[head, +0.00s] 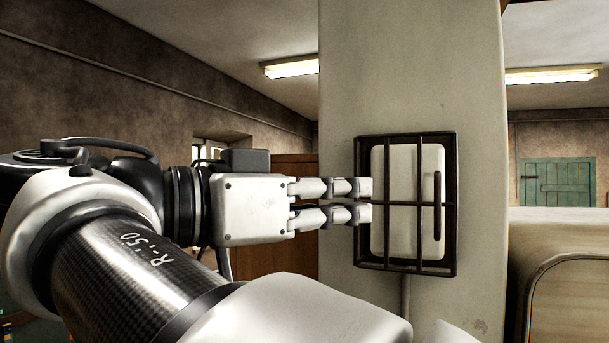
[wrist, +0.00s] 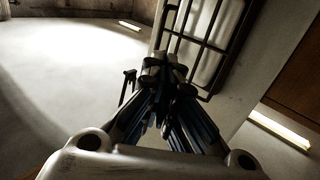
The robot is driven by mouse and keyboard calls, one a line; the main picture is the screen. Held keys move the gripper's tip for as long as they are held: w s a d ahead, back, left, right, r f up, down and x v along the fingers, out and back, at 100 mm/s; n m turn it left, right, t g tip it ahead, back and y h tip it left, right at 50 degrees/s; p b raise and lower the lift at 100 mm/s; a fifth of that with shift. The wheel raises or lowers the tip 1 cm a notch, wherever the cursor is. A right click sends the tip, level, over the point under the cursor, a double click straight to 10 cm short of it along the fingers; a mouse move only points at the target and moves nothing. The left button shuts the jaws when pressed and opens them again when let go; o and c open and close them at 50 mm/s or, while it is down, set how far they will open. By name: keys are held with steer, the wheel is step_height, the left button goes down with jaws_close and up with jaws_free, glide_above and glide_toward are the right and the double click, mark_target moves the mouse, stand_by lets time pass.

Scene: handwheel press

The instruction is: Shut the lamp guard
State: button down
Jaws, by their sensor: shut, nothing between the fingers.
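The lamp guard (head: 420,180) is a dark barred frame on the pale pillar, in front of a white lamp (head: 404,175). It covers the lamp in the head view; I cannot tell whether it lies fully flush. A thick dark upright bar (head: 437,205) shows near its right side. My gripper (head: 366,201) is shut and empty, its fingertips at the guard's left edge; contact cannot be told. In the wrist view the guard (wrist: 236,45) slants beyond and to the right of the fingertips (wrist: 165,65).
The pillar (head: 480,150) rises behind the guard, with a thin conduit (head: 405,295) below it. A brown cabinet (head: 290,200) stands behind to the left. A pale rounded body (head: 560,240) stands at the right. A green door (head: 558,182) is far back.

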mark_target(435, 197)
steer(key=p+x, duration=0.2)
steer(key=x, duration=1)
steer(key=shift+d+f+p, duration=0.1)
steer(key=shift+d+p, duration=0.1)
steer(key=shift+p, duration=0.1)
